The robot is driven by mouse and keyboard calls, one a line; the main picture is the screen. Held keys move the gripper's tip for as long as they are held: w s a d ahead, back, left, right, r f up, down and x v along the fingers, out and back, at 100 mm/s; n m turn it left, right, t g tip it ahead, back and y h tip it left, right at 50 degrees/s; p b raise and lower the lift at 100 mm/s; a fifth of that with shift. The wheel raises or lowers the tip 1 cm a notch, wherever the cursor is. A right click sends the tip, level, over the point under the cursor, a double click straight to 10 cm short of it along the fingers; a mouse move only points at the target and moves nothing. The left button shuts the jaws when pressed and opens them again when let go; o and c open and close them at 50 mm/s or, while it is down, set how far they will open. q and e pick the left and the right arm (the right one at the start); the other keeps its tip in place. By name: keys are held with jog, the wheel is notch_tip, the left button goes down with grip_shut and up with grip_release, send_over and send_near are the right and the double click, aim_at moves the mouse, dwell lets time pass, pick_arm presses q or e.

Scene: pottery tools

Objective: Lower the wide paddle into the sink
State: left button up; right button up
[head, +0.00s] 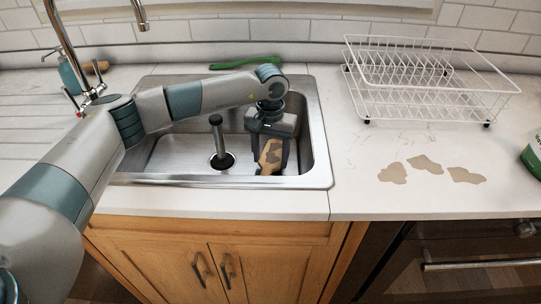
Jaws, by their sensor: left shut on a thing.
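The steel sink (318,158) is set into the white counter in the middle of the head view. My left gripper (272,164) points down inside the sink's outline, towards its right side. It is shut on the wide paddle (269,154), a tan wooden piece with darker patches that shows between the fingers. The gripper body hides part of the paddle. I cannot tell whether the paddle touches the sink floor. My right gripper is not in view.
A dark upright post (216,135) stands at the drain, left of the paddle. A green tool (245,62) lies behind the sink. A white wire rack (430,85) stands to the right. Tan flat patches (426,164) lie on the right counter. The faucet (68,45) rises at the left.

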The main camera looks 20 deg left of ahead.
aim_at(270, 161)
pick_arm(q)
jog(key=shift+f+b, duration=0.7)
jog(key=shift+f, duration=0.15)
dwell(0.5)
jog(key=o, duration=1.2)
jog(key=shift+r, duration=0.15)
notch_tip(270, 161, up, 17)
jog(key=b, duration=0.1)
jog(key=shift+b, duration=0.4)
jog(key=shift+r, duration=0.1)
